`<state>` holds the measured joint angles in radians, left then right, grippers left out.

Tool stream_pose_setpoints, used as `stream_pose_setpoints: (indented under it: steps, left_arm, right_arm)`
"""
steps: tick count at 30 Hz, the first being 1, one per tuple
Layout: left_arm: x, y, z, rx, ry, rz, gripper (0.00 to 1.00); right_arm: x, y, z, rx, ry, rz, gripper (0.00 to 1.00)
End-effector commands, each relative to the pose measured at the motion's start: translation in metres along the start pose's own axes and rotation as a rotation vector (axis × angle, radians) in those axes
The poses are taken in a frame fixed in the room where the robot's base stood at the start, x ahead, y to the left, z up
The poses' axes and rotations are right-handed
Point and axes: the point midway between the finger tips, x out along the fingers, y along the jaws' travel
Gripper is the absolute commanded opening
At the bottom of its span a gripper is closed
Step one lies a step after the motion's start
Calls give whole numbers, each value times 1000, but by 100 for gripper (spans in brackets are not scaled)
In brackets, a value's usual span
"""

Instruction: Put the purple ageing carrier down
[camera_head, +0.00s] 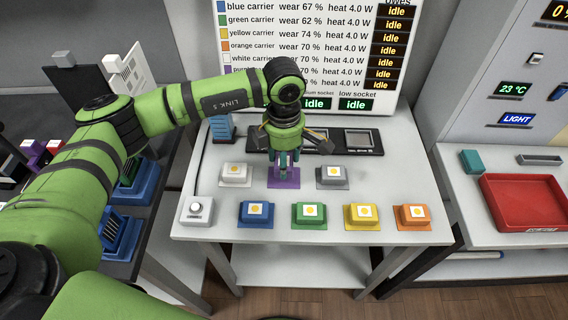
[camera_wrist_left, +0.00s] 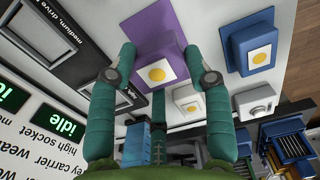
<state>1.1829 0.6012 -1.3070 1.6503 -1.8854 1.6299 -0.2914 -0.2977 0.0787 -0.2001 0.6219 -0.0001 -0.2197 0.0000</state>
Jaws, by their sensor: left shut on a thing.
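The purple carrier (camera_head: 284,181) is at the middle of the white table, between the white carrier (camera_head: 235,174) and the grey carrier (camera_head: 331,176). My left gripper (camera_head: 284,160) points down over it, shut on it, and hides part of it. In the left wrist view the purple carrier (camera_wrist_left: 167,22) lies between the two teal fingers of the gripper (camera_wrist_left: 160,53), with its white, yellow-dotted top facing the camera. I cannot tell whether its underside touches the table. My right gripper is not in view.
In front stand the blue (camera_head: 257,213), green (camera_head: 310,214), yellow (camera_head: 361,216) and orange (camera_head: 412,217) carriers. A white knob box (camera_head: 197,210) is at the left corner. Dark sockets (camera_head: 357,142) lie behind. A red tray (camera_head: 531,203) is on the right bench.

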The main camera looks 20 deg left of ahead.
Motion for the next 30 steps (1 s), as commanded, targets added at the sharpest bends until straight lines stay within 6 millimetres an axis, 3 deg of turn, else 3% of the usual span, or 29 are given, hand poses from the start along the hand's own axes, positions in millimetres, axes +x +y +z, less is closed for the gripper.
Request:
stream_pose_setpoints:
  steps: [6, 19, 20, 21, 30]
  left_arm:
    - [29, -1, 0, 0, 2, -4, 11]
    - [38, -1, 1, 0, 1, -1, 11]
    - [37, -1, 1, 0, 1, -1, 58]
    - [36, -1, 1, 0, 1, -2, 74]
    - [36, -1, 0, -1, 1, -2, 74]
  right_arm:
    - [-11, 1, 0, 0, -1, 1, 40]
    - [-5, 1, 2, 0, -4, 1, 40]
    - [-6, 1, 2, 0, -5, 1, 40]
    - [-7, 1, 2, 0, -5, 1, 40]
    - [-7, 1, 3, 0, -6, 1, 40]
